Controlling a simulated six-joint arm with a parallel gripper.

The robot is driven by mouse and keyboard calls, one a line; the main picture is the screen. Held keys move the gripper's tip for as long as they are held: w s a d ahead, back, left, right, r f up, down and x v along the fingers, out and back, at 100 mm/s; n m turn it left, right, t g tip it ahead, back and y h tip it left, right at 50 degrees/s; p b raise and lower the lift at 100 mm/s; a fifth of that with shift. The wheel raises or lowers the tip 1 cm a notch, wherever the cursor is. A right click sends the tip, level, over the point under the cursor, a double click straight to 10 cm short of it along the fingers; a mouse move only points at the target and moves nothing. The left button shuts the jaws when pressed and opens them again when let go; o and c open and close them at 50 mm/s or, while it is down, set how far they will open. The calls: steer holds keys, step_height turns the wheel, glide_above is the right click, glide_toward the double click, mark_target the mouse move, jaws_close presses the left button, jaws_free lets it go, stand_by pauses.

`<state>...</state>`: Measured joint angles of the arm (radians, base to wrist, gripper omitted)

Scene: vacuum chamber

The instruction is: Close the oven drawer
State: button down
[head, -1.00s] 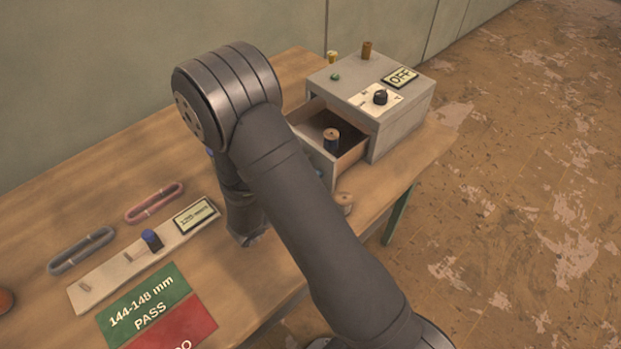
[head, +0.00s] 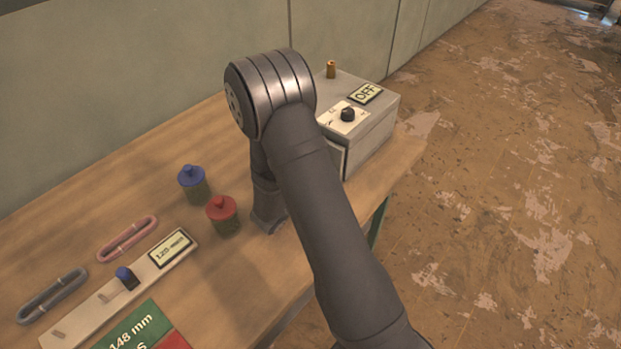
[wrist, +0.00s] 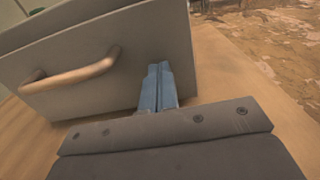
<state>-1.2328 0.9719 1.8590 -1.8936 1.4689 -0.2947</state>
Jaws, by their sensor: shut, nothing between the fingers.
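The grey oven (head: 374,131) stands at the far right end of the bench, its panel reading OFF. My arm hides most of its drawer in the head view; only a narrow strip of the drawer front (head: 338,158) shows, close to the oven body. In the wrist view the drawer front (wrist: 120,45) fills the upper left, with a tan bar handle (wrist: 70,76). My gripper (wrist: 159,72) is shut and empty, its blue fingers at the right part of the front, right of the handle. I cannot tell whether the tips touch it.
A blue-topped canister (head: 194,184) and a red-topped canister (head: 222,215) stand left of my arm. A gauge strip with a display (head: 170,247), a pink loop (head: 126,235) and a grey loop (head: 52,295) lie further left. The bench's right edge is near the oven.

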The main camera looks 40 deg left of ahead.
steer(key=shift+w+r, duration=0.1)
steer(key=shift+w, duration=0.6)
steer(key=shift+r, duration=0.1)
steer(key=s, duration=1.4)
steer(key=shift+s, duration=0.3)
steer(key=w, duration=1.4)
steer(key=shift+f, duration=0.2)
